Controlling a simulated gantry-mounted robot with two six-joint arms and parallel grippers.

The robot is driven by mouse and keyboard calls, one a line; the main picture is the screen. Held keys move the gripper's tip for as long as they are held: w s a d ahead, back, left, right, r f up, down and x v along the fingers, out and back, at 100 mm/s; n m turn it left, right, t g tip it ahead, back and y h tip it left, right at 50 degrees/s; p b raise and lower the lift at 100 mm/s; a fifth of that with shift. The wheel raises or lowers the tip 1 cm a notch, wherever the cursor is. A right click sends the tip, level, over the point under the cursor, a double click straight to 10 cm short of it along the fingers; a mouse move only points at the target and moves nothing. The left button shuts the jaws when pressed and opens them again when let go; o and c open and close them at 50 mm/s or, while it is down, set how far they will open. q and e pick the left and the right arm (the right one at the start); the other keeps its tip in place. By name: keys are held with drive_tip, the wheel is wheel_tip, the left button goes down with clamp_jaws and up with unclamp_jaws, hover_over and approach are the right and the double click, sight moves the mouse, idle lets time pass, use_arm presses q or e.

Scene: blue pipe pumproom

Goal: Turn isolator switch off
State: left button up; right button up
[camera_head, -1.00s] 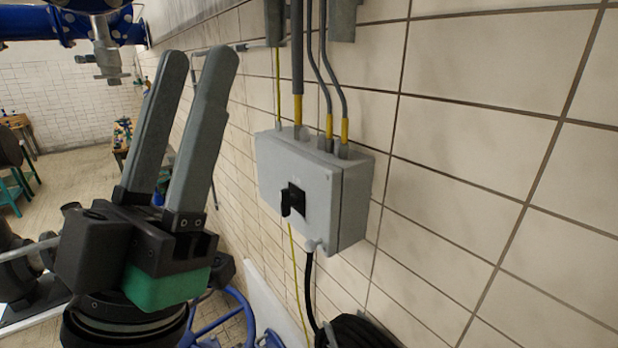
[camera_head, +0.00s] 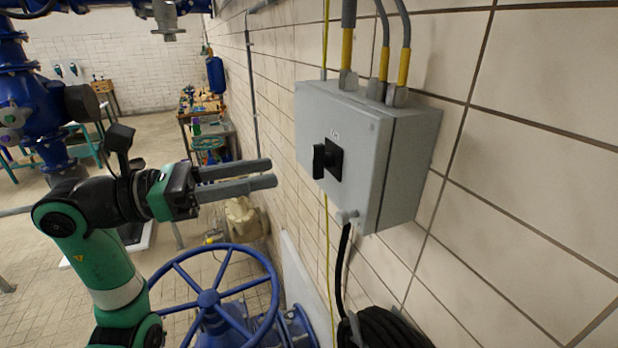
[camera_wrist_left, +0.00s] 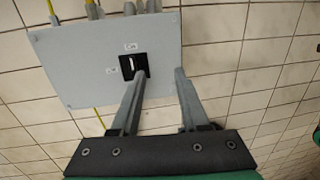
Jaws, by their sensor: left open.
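The isolator switch is a grey box (camera_head: 345,140) on the tiled wall, right of centre in the head view. Its black knob (camera_head: 320,161) sits on a black square plate on the front face and stands upright. My left gripper (camera_head: 274,173) is open and empty, left of the knob and apart from it, fingers pointing right toward the box. In the left wrist view the box (camera_wrist_left: 75,70) fills the upper left. The black switch (camera_wrist_left: 134,65) shows just beyond the left fingertip, partly hidden by it. My right gripper is not in view.
Cables with yellow sleeves (camera_head: 347,45) enter the box from above, and a black cable (camera_head: 341,270) hangs below to a coil (camera_head: 385,328). A blue handwheel (camera_head: 208,298) stands below my left gripper. A workbench (camera_head: 205,125) is farther back.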

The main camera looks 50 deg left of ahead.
sight(313, 159)
use_arm(q)
drive_tip(key=a+f+n+y, duration=0.2)
drive_tip(key=a+y, duration=0.1)
drive_tip(key=a, duration=0.1)
drive_tip(key=shift+m+h, duration=0.3)
drive_tip(key=x, duration=0.3)
drive_tip(key=p+x, duration=0.1)
drive_tip(key=x, duration=0.3)
drive_tip(key=p+x, duration=0.1)
drive_tip(key=x, duration=0.3)
drive_tip(key=shift+w+r, duration=0.15)
drive_tip(key=shift+r, duration=0.25)
clamp_jaws()
